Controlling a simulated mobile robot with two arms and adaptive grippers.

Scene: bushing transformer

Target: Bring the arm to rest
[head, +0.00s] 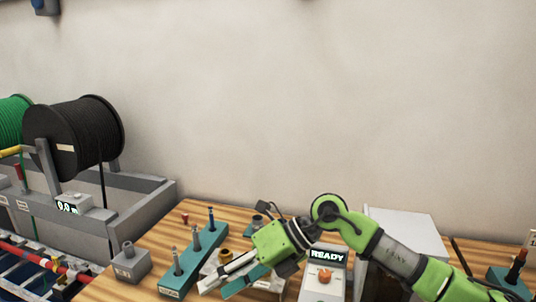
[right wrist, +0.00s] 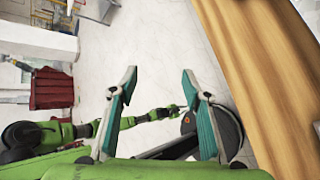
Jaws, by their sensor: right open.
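My right arm (head: 395,258) comes in from the right, bent above the wooden bench. Its gripper (head: 213,287) points left and down over the bench, near the teal block with upright pins (head: 190,264). In the right wrist view its two teal-lined fingers (right wrist: 158,76) stand wide apart with nothing between them. Beyond them are the pale floor and green arm links of mine. My left gripper does not show in the head view.
A device reading READY (head: 326,256) stands close beside the right arm. A grey block (head: 130,264) stands left of the pin block. A white box (head: 408,228) is behind the arm. A black cable reel (head: 75,135) stands at far left. The air above the bench is clear.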

